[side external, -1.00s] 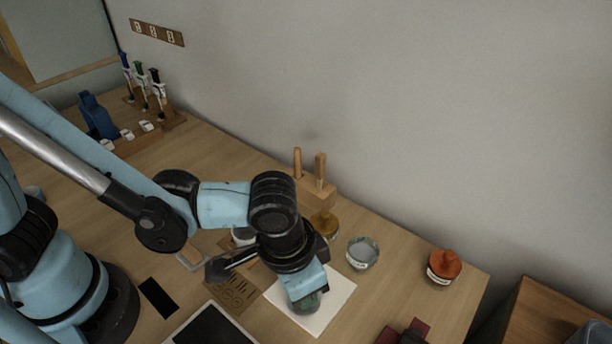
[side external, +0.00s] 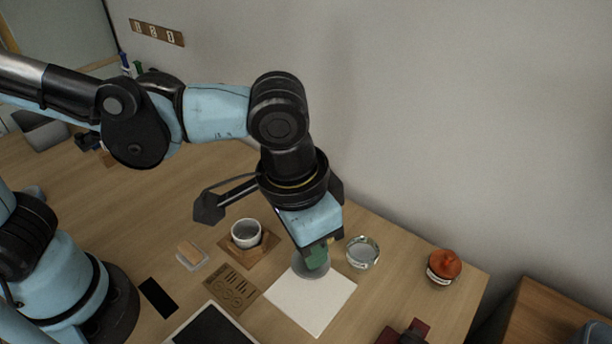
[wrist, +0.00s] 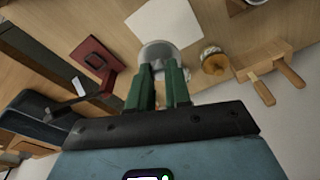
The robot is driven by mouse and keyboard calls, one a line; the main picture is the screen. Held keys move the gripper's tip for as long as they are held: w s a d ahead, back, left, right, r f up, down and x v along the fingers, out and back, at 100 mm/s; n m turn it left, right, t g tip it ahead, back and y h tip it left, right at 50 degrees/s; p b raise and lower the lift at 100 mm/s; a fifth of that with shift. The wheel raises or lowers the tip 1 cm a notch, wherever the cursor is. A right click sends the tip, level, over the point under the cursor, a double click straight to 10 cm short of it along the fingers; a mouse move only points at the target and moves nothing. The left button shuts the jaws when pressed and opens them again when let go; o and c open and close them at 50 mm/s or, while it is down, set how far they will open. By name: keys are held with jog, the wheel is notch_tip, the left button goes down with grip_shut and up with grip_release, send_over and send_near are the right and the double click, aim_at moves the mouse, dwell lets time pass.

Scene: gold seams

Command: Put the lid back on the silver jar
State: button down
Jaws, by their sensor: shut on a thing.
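My gripper (wrist: 158,80) is shut on the knob of a grey lid (wrist: 158,48). In the side view the lid (side external: 311,268) hangs at the green fingertips (side external: 318,252), over the upper part of the white paper. The silver jar (side external: 362,254) is a round, open glass jar with grey contents and a pale label. It stands on the table just right of my gripper, apart from it. In the wrist view I cannot make out the silver jar; my fingers and the lid may hide it.
A jar with an orange-red lid (side external: 444,266) stands further right. A gold-topped jar (wrist: 214,62) and a wooden tool block (wrist: 264,62) are close by. The white paper (side external: 312,302), a cup (side external: 246,233) and a dark red object (side external: 404,334) are also on the table.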

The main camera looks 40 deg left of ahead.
jog(key=w+d, duration=0.2)
jog(key=w, duration=0.9)
jog(key=shift+n, duration=0.3)
jog(key=shift+w+d+f, duration=0.1)
jog(key=shift+f, duration=1.5)
jog(key=shift+w+d+f, duration=0.1)
jog(key=shift+f, duration=1.5)
jog(key=shift+f, duration=0.15)
jog(key=c, duration=0.5)
grip_release()
notch_tip(320, 180, up, 7)
